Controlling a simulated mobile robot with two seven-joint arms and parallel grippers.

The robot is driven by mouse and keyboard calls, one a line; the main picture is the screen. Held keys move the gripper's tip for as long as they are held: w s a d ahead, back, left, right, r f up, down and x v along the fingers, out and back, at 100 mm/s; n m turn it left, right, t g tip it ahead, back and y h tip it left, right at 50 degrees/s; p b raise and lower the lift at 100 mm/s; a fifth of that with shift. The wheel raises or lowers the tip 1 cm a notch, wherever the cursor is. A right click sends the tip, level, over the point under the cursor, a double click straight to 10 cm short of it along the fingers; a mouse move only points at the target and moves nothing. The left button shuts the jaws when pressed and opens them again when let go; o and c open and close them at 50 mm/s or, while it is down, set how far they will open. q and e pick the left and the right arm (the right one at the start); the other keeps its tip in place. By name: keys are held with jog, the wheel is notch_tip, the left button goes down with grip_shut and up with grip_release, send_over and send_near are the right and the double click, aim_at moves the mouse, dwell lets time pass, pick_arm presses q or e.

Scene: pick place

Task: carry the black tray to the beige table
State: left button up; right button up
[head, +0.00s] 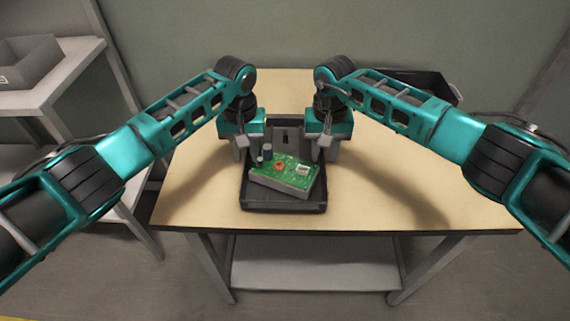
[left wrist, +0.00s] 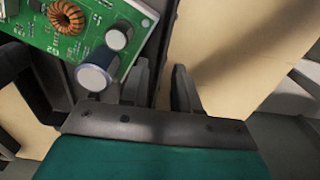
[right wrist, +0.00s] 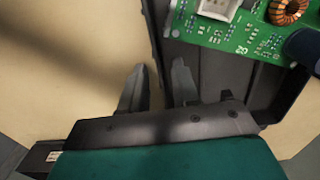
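The black tray (head: 285,205) sits on a beige-topped table (head: 420,190) near its front edge. A green circuit board (head: 290,171) lies in it, tilted. My left gripper (head: 250,153) is at the tray's left wall. In the left wrist view its fingers (left wrist: 161,85) are apart on either side of the wall (left wrist: 168,50), with a gap showing. My right gripper (head: 322,153) is at the right wall. In the right wrist view its fingers (right wrist: 158,85) straddle the wall (right wrist: 152,40), also with a gap. Neither gripper is visibly closed on the tray.
Another black container (head: 435,82) stands at the back right of the table, partly hidden by my right arm. A grey shelf unit (head: 75,75) at the left holds a grey box (head: 28,62). The table's right side is clear. A wall is behind.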

pick_arm(q)
notch_tip(320, 180, up, 12)
pick_arm(e)
notch_tip(320, 180, up, 12)
dwell(0.9)
dwell(0.5)
